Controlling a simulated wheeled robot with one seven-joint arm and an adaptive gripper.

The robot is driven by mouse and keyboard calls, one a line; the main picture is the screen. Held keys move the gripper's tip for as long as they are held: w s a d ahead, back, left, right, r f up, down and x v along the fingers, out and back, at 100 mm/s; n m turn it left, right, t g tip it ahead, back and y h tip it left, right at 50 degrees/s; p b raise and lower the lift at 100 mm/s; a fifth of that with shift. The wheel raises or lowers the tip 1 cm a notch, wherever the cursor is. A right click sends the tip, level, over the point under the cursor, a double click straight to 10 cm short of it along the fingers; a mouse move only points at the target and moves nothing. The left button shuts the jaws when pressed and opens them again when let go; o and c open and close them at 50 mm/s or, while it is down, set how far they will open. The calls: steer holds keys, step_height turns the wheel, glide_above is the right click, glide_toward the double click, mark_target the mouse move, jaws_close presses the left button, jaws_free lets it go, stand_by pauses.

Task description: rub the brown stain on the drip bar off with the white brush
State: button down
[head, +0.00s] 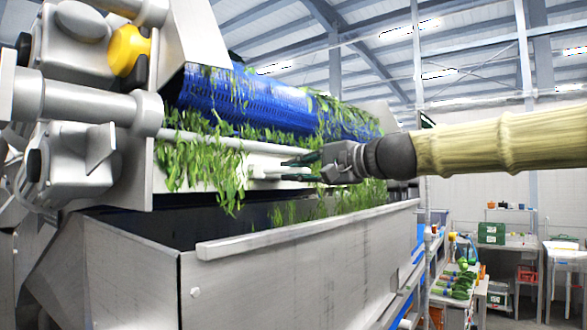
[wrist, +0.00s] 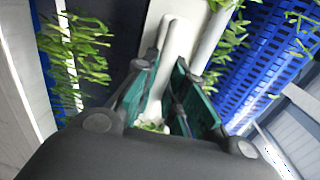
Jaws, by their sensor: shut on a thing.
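My gripper (head: 296,168) reaches in from the right to the front of the wash machine, its two dark green fingers pointing left at the pale drip bar (head: 262,159). In the wrist view the fingers (wrist: 167,80) are closed around a pale, narrow thing, which I take to be the white brush (wrist: 175,38). It lies against or very near the pale bar behind it; I cannot tell whether it touches. In the head view the brush is hard to tell from the bar. I cannot make out the brown stain; the gripper and hanging greens cover parts of the bar.
A blue perforated drum (head: 240,98) with clinging greens is just above the bar. Leafy greens (head: 198,165) hang over the bar's left part. A steel trough (head: 290,265) stands below. Tables with a green crate (head: 491,233) are at the far right.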

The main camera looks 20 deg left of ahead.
mark_target(270, 171)
steer(key=w+d+p, duration=0.3)
steer(key=w+p, duration=0.1)
steer(key=w, duration=0.6)
steer(key=shift+w+d, duration=0.3)
steer(key=shift+d, duration=0.05)
stand_by(1.0)
steer(key=shift+s, duration=0.1)
steer(key=shift+s+a+b, duration=0.55)
steer(key=shift+s+b, duration=0.2)
steer(key=shift+s, duration=0.85)
steer(key=shift+s+a+b, duration=0.6)
steer(key=shift+s+b, duration=0.1)
steer(key=shift+s, duration=0.85)
steer(key=shift+s+a+b, duration=0.55)
steer(key=shift+s+b, duration=0.2)
steer(key=shift+s, duration=0.85)
steer(key=shift+s, duration=0.1)
steer(key=shift+s+a+b, duration=0.35)
steer(key=shift+s+a, duration=0.05)
steer(key=shift+s, duration=0.6)
steer(key=shift+s+a+b, duration=0.3)
steer(key=shift+s+a, duration=0.05)
steer(key=shift+s, duration=0.65)
steer(key=shift+s+a+b, duration=0.35)
steer(key=shift+s+a, duration=0.05)
steer(key=shift+s, duration=0.6)
steer(key=shift+d, duration=0.1)
